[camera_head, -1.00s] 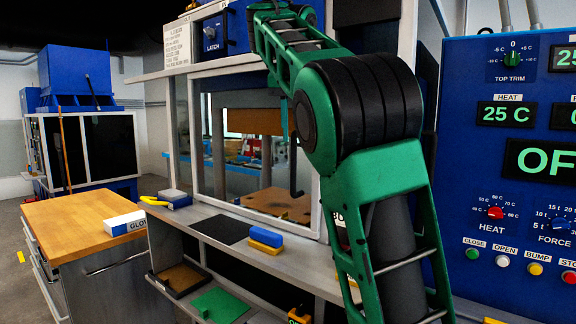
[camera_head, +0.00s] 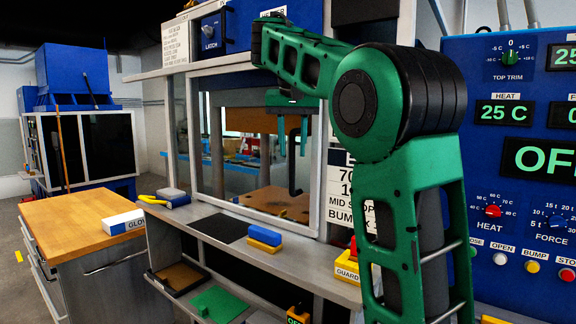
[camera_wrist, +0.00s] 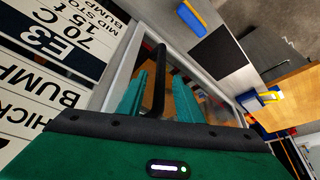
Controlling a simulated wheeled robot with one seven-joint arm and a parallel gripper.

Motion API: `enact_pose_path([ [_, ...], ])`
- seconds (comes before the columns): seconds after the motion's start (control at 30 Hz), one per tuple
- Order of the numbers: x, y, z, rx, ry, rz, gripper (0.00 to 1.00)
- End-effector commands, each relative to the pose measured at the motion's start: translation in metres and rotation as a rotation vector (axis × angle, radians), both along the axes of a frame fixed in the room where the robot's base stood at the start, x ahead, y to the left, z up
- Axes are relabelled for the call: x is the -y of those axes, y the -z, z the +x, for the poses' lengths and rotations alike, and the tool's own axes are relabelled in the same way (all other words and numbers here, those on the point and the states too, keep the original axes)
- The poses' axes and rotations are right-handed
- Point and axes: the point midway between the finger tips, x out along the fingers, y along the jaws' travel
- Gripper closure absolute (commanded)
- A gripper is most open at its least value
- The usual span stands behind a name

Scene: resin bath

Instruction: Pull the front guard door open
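The front guard door (camera_head: 318,185) is a clear panel in a grey frame on the press, and it looks closed. Its black upright handle (camera_head: 293,178) stands near the door's right side. My gripper (camera_head: 293,150) hangs in front of the door, at the upper part of the handle, with its two teal fingers apart. In the wrist view the handle (camera_wrist: 159,75) shows between the open fingers of my gripper (camera_wrist: 161,85). I cannot tell whether either finger touches it.
A grey ledge (camera_head: 215,221) below the door carries a blue and yellow block (camera_head: 264,237) and a dark mat. A wooden-topped cabinet (camera_head: 75,220) stands at the left. The blue control panel (camera_head: 508,200) stands at the right, beside my arm.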

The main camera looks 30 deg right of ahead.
Motion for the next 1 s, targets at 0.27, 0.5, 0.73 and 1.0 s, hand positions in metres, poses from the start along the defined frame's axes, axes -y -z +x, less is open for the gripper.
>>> enact_pose_path([
  [0.27,0.007,0.019,0.005,-0.002,0.003,-0.001,0.67],
  [0.5,0.01,0.038,0.012,-0.002,0.001,-0.002,0.67],
  [0.73,0.011,0.048,0.016,0.0,0.0,0.0,0.67],
  [1.0,0.01,0.049,0.017,0.0,-0.001,0.0,0.67],
])
